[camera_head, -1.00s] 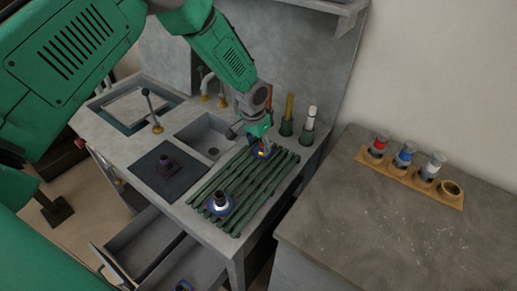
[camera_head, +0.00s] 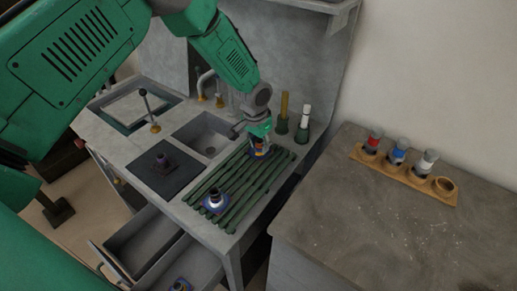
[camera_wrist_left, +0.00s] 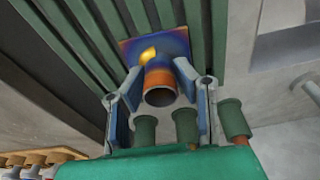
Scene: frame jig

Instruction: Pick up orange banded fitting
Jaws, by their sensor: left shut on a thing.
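The orange banded fitting (camera_wrist_left: 158,82) is a short hollow dark cylinder with an orange band on a square blue-purple base with a yellow patch. It stands on the green slatted rack; in the head view it shows small (camera_head: 259,151) at the rack's far end. My left gripper (camera_head: 260,143) comes down on it from above. In the left wrist view its two fingers (camera_wrist_left: 157,97) are on either side of the cylinder, shut on it. The base appears to lie against the slats; I cannot tell whether there is a gap. My right gripper is not in view.
A white-banded fitting (camera_head: 214,201) stands at the near end of the rack (camera_head: 240,190). Another fitting (camera_head: 162,160) is on a dark mat. A wooden holder (camera_head: 400,176) with several pieces is on the right counter, otherwise clear. A drawer is open below.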

